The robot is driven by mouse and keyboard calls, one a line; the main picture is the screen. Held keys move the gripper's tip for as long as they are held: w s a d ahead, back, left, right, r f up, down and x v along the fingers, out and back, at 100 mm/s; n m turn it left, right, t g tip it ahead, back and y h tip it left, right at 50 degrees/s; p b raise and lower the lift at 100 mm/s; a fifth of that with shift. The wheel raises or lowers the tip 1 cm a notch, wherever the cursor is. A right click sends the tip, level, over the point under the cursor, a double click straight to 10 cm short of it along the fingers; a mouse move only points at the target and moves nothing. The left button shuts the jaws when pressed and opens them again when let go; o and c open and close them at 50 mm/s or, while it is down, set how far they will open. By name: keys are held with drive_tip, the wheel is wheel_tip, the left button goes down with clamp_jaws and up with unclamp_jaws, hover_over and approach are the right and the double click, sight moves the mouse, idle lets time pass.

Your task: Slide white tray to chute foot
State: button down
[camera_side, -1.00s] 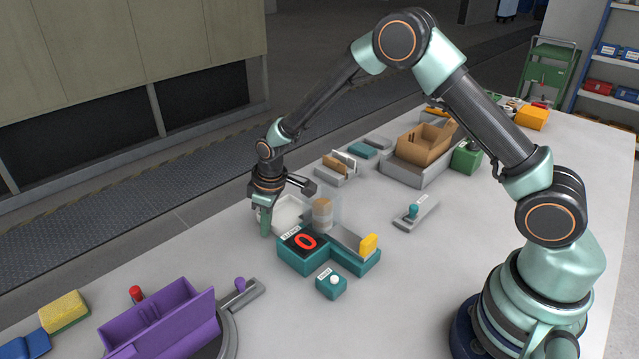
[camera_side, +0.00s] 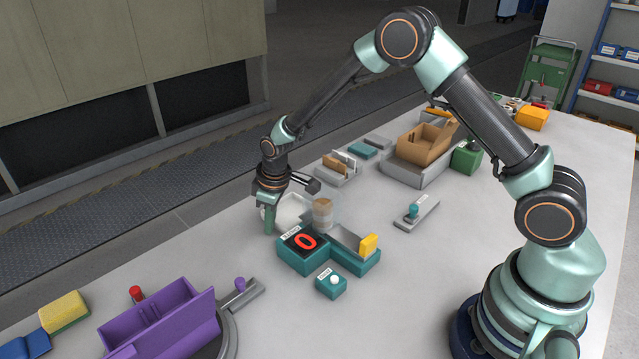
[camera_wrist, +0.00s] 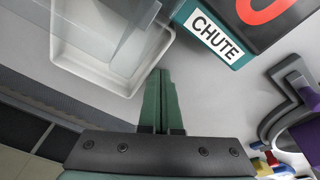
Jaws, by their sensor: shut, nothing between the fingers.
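The white tray (camera_side: 292,209) is a shallow tray on the table, partly hidden behind my gripper and the clear container (camera_side: 334,206). In the wrist view the tray (camera_wrist: 91,71) lies at upper left, its rim beside my fingers. My gripper (camera_side: 269,230) points down at the tray's left side, fingers shut with nothing between them. In the wrist view the fingertips (camera_wrist: 160,74) are close to the tray's edge; I cannot tell whether they touch. The teal chute unit (camera_side: 303,258) shows a red 0 and stands in front of the tray; its CHUTE label (camera_wrist: 214,38) faces the wrist camera.
A teal block with a white button (camera_side: 331,286) stands in front of the chute unit. A purple bin (camera_side: 165,320) is at lower left. A grey holder (camera_side: 338,170) stands behind the tray, and a cardboard box (camera_side: 425,143) farther back. Bare table lies left of my gripper.

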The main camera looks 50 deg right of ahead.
drive_tip(key=shift+a, duration=0.55)
wheel_tip(320, 180, up, 10)
idle(0.5)
idle(0.8)
drive_tip(key=s+d+r+m+t, duration=0.25)
drive_tip(key=s+d+r, duration=0.25)
drive_tip(key=s+r, duration=0.55)
drive_tip(key=s+d+r+m, duration=0.3)
drive_tip(key=s+d+r, duration=0.1)
drive_tip(key=s, duration=0.6)
drive_tip(key=shift+s+r+t, duration=0.15)
drive_tip(key=shift+s+t, duration=0.05)
drive_tip(key=shift+t, duration=0.25)
drive_tip(key=shift+d, duration=0.1)
